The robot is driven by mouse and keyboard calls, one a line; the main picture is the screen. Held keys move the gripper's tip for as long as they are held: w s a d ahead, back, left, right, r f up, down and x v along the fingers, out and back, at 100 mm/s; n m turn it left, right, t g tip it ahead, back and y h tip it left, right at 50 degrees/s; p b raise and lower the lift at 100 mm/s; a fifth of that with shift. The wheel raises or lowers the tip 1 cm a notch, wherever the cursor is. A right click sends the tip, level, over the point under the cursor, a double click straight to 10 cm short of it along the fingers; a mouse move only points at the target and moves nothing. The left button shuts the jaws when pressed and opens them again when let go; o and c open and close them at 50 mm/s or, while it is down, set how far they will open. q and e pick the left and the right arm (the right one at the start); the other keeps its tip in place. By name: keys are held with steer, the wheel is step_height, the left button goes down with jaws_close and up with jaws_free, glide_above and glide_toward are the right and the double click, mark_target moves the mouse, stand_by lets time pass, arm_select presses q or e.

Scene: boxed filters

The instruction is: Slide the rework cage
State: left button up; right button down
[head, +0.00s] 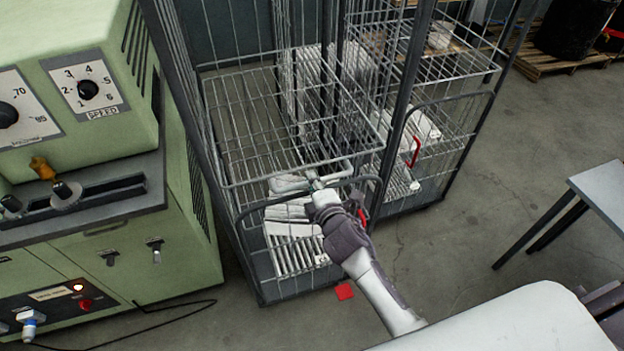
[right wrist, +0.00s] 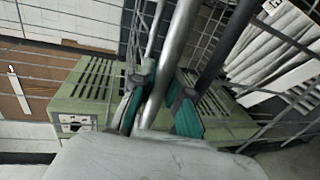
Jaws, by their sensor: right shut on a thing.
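The near wire cage (head: 290,287) stands on the floor in the middle of the head view, beside the green machine. It is a tall wire-mesh frame with a dark base. White pleated filters (head: 288,222) lie low inside it; they also show in the right wrist view (right wrist: 270,50). In the right wrist view the bar (right wrist: 176,45) runs between the two fingers (right wrist: 157,103). My left gripper is not in view.
The green machine (head: 110,260) with dials stands close on the cage's left, with a black cable (head: 180,309) on the floor. A second cage (head: 462,150) stands right behind. A red floor mark (head: 344,291) lies in front. A grey table (head: 604,190) is at right, with open floor between.

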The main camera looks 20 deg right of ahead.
steer(key=c, duration=1.1)
jaws_free()
steer(key=shift+w, duration=0.1)
steer(key=shift+c, duration=0.2)
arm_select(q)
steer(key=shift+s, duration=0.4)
arm_select(e)
steer(key=shift+s, duration=0.2)
steer(key=v, duration=1.1)
steer(key=shift+s, duration=0.35)
steer(key=shift+f, duration=0.1)
